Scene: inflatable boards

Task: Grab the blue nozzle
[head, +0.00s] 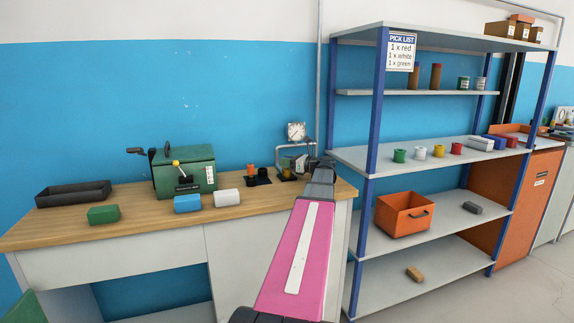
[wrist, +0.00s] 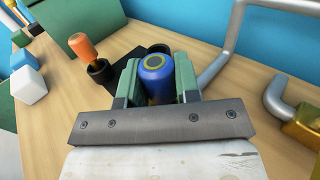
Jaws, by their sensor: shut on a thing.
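The blue nozzle (wrist: 156,80) has a yellow ring on its top and stands between the two green fingers of my gripper (wrist: 157,66) in the wrist view. The fingers are shut on its sides. Its lower end is hidden by the gripper, so I cannot tell whether it touches the bench. In the head view my gripper (head: 321,176) is over the right end of the wooden bench, and the blue nozzle is not visible there.
An orange nozzle (wrist: 82,48) stands in a black holder (wrist: 100,72) left of my gripper. A grey pipe (wrist: 228,45) and a brass block (wrist: 304,126) are at the right. The bench (head: 120,232) also bears a green machine (head: 184,172). A shelf (head: 345,155) stands to the right.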

